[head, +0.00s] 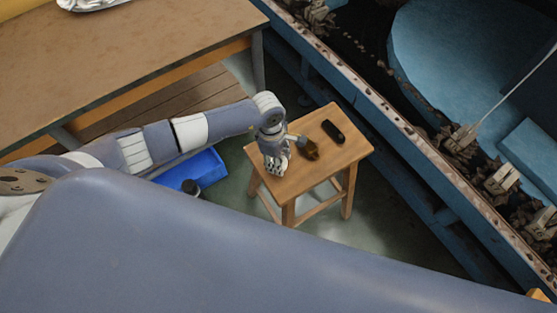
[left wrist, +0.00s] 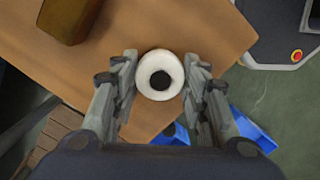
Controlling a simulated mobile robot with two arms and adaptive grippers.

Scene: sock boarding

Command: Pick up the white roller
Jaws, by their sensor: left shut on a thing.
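The white roller (left wrist: 146,87) shows end-on in the left wrist view, a white round with a dark centre, over the wooden stool (left wrist: 215,35). My left gripper (left wrist: 160,82) has a finger on each side of it and is shut on it. In the head view my left gripper (head: 275,168) points down at the left part of the stool (head: 345,155); the roller is hard to make out there. My right gripper is in neither view.
A brown object (head: 311,153) and a black object (head: 333,131) lie on the stool right of my gripper. A blue crate (head: 209,168) is on the floor to the left. A workbench (head: 120,60) stands upper left; a large blue machine (head: 440,70) lines the right.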

